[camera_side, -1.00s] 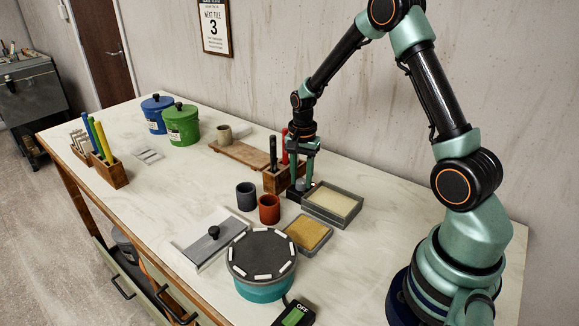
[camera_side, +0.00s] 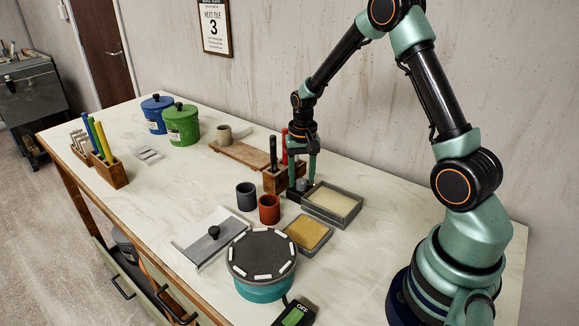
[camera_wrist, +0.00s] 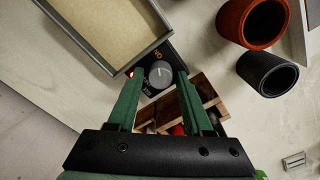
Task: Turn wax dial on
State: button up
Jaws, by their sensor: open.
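The wax dial (camera_wrist: 160,75) is a round grey knob on a small black box, with orange lettering beside it and a small reddish light at its left. Its pointer setting is too small to read surely. In the side view the dial (camera_side: 301,186) sits low beside the wax tray, partly hidden by my gripper. My gripper (camera_wrist: 160,72) is open, with one green finger on each side of the knob. I cannot tell whether the fingers touch it. In the side view my gripper (camera_side: 303,177) points down over the dial.
The wax tray (camera_side: 350,215) stands close beside the dial. A wooden tool holder (camera_side: 272,183) with upright tools is close on the other side. A red cup (camera_side: 269,209) and dark cup (camera_side: 246,196) stand nearby. A round turntable (camera_side: 263,290) is in front.

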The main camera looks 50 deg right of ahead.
aim_at(300, 182)
jog(key=n, duration=0.4)
jog(key=shift+n, duration=0.3)
jog(key=n, duration=0.8)
jog(key=shift+n, duration=0.3)
jog(key=n, duration=0.4)
notch_tip(300, 182, up, 13)
jog(key=s+a+r+m+t, duration=0.5)
jog(key=s+a+r+m, duration=0.3)
jog(key=s+a, duration=0.4)
jog(key=shift+a+r+m+t, duration=0.15)
jog(key=shift+a+m+t, duration=0.15)
jog(key=shift+a, duration=0.4)
